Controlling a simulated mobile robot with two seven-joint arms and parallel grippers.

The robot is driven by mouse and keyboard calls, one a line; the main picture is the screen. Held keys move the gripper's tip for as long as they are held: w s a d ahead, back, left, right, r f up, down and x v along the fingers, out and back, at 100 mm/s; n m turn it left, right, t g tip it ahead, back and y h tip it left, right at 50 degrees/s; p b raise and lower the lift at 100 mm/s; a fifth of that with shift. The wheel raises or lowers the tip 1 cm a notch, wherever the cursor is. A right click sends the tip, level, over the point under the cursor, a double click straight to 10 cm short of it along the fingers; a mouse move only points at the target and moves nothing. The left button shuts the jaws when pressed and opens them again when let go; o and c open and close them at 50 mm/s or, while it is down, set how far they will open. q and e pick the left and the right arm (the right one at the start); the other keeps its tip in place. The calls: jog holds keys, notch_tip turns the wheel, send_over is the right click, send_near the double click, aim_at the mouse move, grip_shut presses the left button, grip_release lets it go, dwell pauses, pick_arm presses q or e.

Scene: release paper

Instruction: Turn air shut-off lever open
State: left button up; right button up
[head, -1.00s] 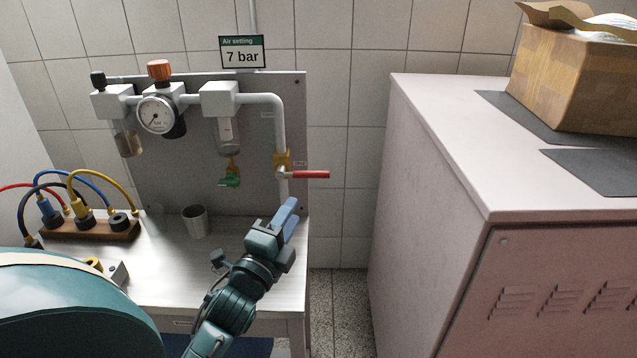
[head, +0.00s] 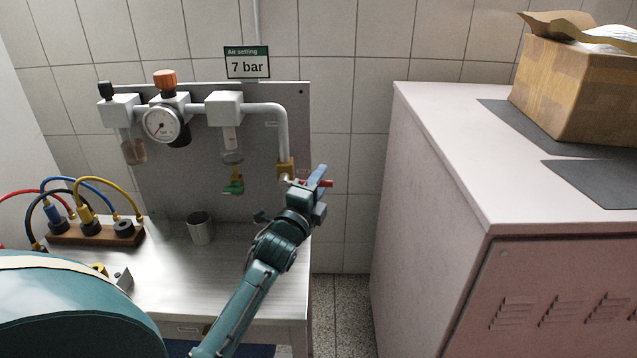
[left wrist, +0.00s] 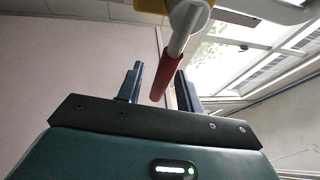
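The air shut-off lever has a red grip (head: 327,184) and sticks out to the right from a yellow valve (head: 285,168) on the white pipe. My left gripper (head: 319,177) is at the lever and hides part of it in the head view. In the left wrist view the red lever grip (left wrist: 164,77) hangs between the two fingers of my left gripper (left wrist: 158,84). Gaps show beside the grip, so the fingers are open around it. The valve body also shows at the top of the left wrist view (left wrist: 187,18). My right gripper is not in view.
A gauge (head: 161,124) with an orange knob and a green drain tap (head: 234,187) are on the grey panel (head: 262,137). A metal cup (head: 200,228) stands on the bench (head: 190,275). A large pinkish cabinet (head: 440,170) stands to the right, past a floor gap.

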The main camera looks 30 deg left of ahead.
pick_arm(q)
jog(key=shift+c, duration=0.3)
grip_shut()
